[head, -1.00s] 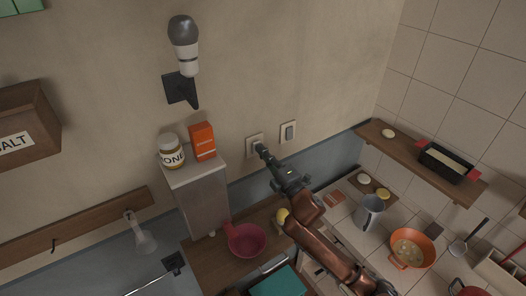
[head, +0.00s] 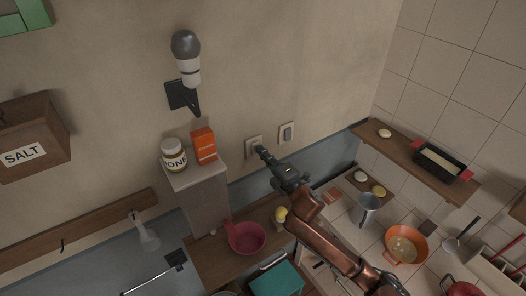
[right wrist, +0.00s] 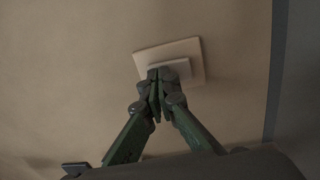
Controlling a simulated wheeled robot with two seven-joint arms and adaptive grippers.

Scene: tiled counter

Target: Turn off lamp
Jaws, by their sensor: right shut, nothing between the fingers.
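The wall lamp (head: 187,58) has a grey bulb and a black bracket, and its bulb looks dark. A pale switch plate (head: 254,142) is on the wall below and to the right of the lamp. My right gripper (head: 260,149) is shut and empty with its tips at this plate. In the right wrist view the shut fingertips (right wrist: 160,72) overlap the raised middle of the switch plate (right wrist: 182,50) and seem to touch it. The fingertips hide part of the rocker. A second wall plate (head: 287,132) with a grey centre is to the right. My left gripper is not in view.
A jar (head: 174,157) and an orange box (head: 204,146) stand on a pale cabinet left of the switch. A pink bowl (head: 246,237) sits on the wooden counter below. A shelf (head: 403,150) with a black loaf tin is on the right.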

